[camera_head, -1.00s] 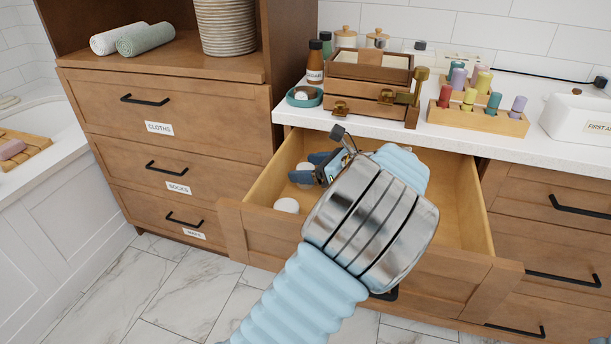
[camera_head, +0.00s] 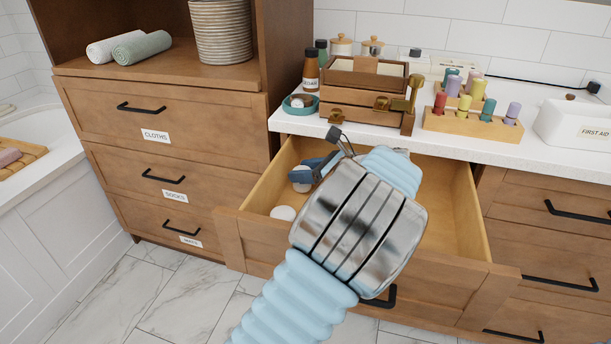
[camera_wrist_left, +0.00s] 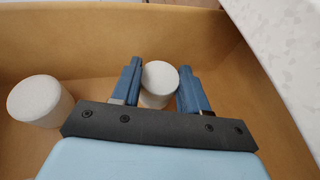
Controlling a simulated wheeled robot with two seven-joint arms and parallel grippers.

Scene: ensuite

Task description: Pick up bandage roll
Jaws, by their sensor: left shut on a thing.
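Two white bandage rolls are in the open wooden drawer (camera_head: 440,214). One bandage roll (camera_wrist_left: 159,82) is between the two blue fingers of my left gripper (camera_wrist_left: 157,92), which is shut on it. In the head view this roll (camera_head: 301,178) shows beside the gripper (camera_head: 318,168), near the drawer's back left. The other bandage roll (camera_head: 283,213) stands nearer the drawer's front left; in the left wrist view it (camera_wrist_left: 40,101) is left of the gripper, apart from it. My left arm hides much of the drawer. My right gripper is not in view.
The counter above the drawer holds a wooden box (camera_head: 362,95), a teal dish (camera_head: 300,104), a rack of coloured bottles (camera_head: 472,122) and a white first aid box (camera_head: 575,123). A closed cabinet (camera_head: 165,150) stands left. The drawer walls surround the gripper closely.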

